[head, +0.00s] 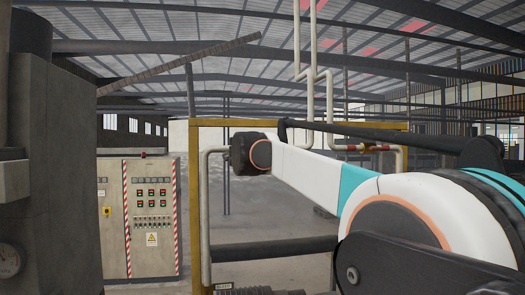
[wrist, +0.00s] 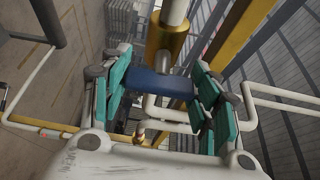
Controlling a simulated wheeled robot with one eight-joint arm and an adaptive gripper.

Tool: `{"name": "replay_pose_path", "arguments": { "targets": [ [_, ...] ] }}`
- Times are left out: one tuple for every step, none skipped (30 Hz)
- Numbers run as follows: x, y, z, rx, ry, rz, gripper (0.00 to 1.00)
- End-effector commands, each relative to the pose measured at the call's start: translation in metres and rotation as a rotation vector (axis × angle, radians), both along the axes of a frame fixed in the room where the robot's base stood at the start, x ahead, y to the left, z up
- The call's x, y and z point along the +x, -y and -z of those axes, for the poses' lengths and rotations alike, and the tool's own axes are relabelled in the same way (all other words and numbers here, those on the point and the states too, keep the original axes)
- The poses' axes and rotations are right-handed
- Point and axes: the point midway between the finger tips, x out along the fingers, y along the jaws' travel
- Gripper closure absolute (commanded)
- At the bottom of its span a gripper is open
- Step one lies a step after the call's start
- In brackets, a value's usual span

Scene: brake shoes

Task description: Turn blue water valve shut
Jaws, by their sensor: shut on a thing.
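The blue valve handle (wrist: 160,84) shows in the wrist view as a blue bar between the teal finger pads of my gripper (wrist: 158,72). The pads are closed on its two ends, one at the left and one at the right. A brass-coloured valve body (wrist: 166,38) on a pale pipe stands just beyond the handle. The handle's exact angle to the pipe is hard to tell. In the head view my arm crosses the right half, and I cannot make out my gripper or the blue handle.
White pipes (wrist: 270,93) run close on both sides of my gripper in the wrist view. A yellow frame (head: 300,123) and pale vertical pipes (head: 310,65) stand ahead in the head view. A control cabinet (head: 152,215) stands left of centre, and a large grey machine (head: 55,180) fills the left.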

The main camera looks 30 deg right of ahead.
Motion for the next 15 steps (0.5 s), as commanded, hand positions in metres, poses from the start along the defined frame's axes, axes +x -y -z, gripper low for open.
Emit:
{"name": "replay_pose_path", "arguments": {
  "targets": [
    [-0.0002,0.0004,0.0013,0.004,0.002,0.001,0.68],
    [-0.0002,0.0004,0.0013,0.004,0.002,0.001,0.68],
    [-0.0002,0.0004,0.0014,0.003,0.001,0.001,0.68],
    [-0.0002,0.0004,0.0014,0.003,0.001,0.001,0.68],
    [-0.0002,0.0004,0.0014,0.003,0.001,0.001,0.68],
    [-0.0002,0.0004,0.0014,0.003,0.001,0.001,0.68],
    [-0.0003,0.0005,0.0014,0.003,0.001,0.001,0.68],
    [-0.0003,0.0005,0.0015,0.003,0.001,0.001,0.38],
    [-0.0003,0.0005,0.0014,0.003,0.001,0.001,0.29],
    [-0.0002,0.0004,0.0013,0.003,0.001,0.001,0.23],
    [-0.0002,0.0004,0.0012,0.002,0.000,0.001,0.23],
    [-0.0002,0.0004,0.0011,0.002,0.000,0.001,0.23],
    [-0.0002,0.0004,0.0010,0.002,0.000,0.001,0.23],
    [-0.0002,0.0004,0.0009,0.001,0.000,0.001,0.23],
    [-0.0002,0.0003,0.0008,0.001,0.001,0.001,0.23]
  ]
}}
